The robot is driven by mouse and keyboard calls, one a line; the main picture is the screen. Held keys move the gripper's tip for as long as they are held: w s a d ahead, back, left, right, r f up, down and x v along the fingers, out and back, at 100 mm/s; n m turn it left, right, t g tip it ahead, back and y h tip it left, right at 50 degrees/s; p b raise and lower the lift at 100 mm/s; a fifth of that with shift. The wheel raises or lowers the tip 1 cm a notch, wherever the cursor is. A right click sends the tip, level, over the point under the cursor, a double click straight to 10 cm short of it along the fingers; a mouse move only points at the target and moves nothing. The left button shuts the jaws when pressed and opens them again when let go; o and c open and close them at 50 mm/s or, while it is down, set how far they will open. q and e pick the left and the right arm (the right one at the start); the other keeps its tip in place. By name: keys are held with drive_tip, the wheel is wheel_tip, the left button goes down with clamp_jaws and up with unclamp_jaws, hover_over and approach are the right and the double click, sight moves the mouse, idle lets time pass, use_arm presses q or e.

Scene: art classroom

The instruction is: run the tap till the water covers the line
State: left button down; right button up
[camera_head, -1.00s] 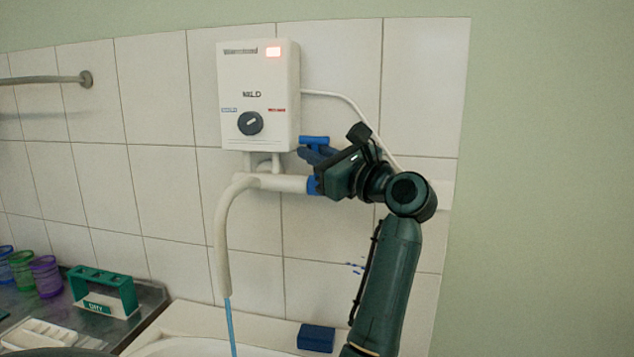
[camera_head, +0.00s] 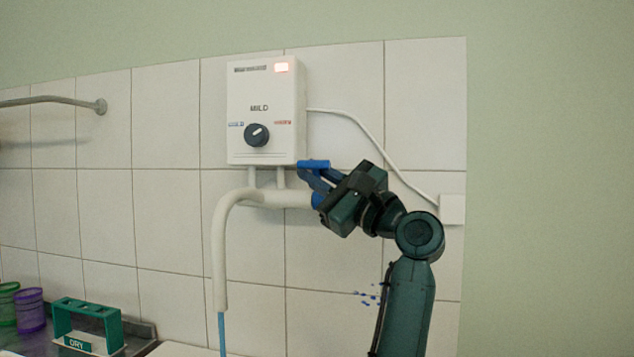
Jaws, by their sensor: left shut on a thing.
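The tap is a cream spout (camera_head: 220,250) that bends down from a pipe under the white wall heater. Its blue handle (camera_head: 314,164) is at the right end of the pipe. My left gripper (camera_head: 327,186) is shut on the blue handle, partly hiding it. A thin blue stream of water (camera_head: 222,335) runs from the spout's mouth and leaves the bottom of the picture. Where the water lands, any vessel and the line are out of view. My right gripper is not in view.
The heater (camera_head: 265,90) has a dark dial, the word MILD and a lit red lamp. A white cable runs to a wall box (camera_head: 452,209). A green rack (camera_head: 88,309) and a purple cup (camera_head: 31,310) stand lower left. A metal rail (camera_head: 60,101) is upper left.

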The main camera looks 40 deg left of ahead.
use_arm(q)
drive_tip(key=c, duration=1.6)
unclamp_jaws()
drive_tip(key=shift+o, duration=0.2)
drive_tip(key=s+b+v, duration=0.1)
drive_tip(key=v, duration=1.1)
drive_tip(key=shift+w, duration=0.45)
